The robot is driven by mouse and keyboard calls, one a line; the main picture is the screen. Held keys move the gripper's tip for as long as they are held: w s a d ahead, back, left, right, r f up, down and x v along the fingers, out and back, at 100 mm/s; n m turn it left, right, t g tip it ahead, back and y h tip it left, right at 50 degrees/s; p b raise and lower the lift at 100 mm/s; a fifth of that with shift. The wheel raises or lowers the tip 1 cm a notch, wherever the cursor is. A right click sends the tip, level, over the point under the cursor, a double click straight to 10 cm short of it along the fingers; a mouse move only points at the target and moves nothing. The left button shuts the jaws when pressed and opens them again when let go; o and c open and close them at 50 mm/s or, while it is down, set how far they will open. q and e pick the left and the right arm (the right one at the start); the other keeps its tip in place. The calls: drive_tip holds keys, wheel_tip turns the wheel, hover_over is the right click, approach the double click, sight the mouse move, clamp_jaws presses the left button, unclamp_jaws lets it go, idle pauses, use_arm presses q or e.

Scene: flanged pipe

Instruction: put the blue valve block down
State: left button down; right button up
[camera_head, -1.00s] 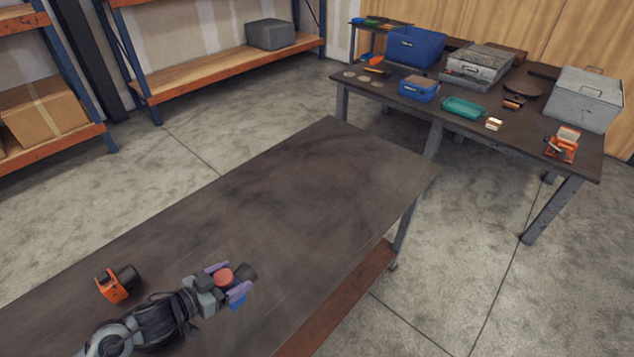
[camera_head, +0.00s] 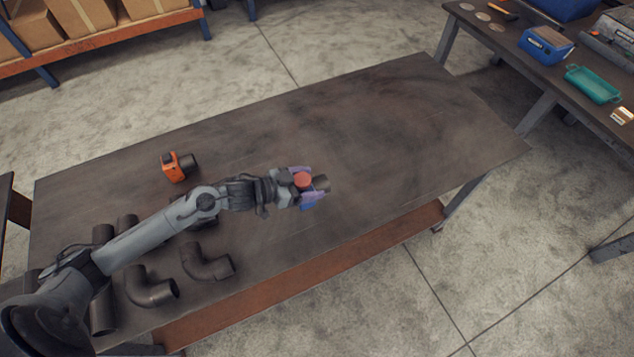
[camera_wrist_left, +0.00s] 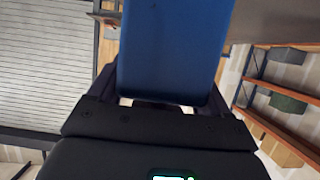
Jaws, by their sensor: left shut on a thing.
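The blue valve block (camera_head: 308,206) has a round red top and a dark pipe stub pointing right in the head view. My left gripper (camera_head: 307,184) is shut on it, with one finger on each side, over the middle of the dark workbench (camera_head: 390,120). I cannot tell whether the block touches the bench top. In the left wrist view the blue face of the block (camera_wrist_left: 172,50) fills the upper middle, between the jaws. My right gripper is not in view.
An orange part with a dark stub (camera_head: 175,167) stands on the bench behind my left arm. Several dark pipe elbows (camera_head: 207,263) lie at the near left. The bench's right half is clear. A second table (camera_head: 505,50) with bins stands at the upper right.

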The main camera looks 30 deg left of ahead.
use_arm(q)
drive_tip(key=shift+w+a+f+b, duration=0.1)
drive_tip(key=shift+w+a+f, duration=0.4)
drive_tip(key=shift+a+f, duration=0.8)
drive_tip(key=shift+w+a+f+b, duration=0.15)
drive_tip(key=shift+w+a+f, duration=0.3)
drive_tip(key=shift+a+f, duration=0.85)
drive_tip(key=shift+w+a+f+b, duration=0.1)
drive_tip(key=shift+w+a+f, duration=0.4)
drive_tip(key=shift+a+f, duration=0.75)
drive_tip(key=shift+d+f, duration=0.2)
drive_tip(key=shift+f, duration=0.1)
drive_tip(key=shift+c, duration=1.4)
unclamp_jaws()
drive_tip(key=shift+s+f, duration=0.1)
drive_tip(key=shift+f, duration=0.15)
drive_tip(key=shift+o, duration=1.4)
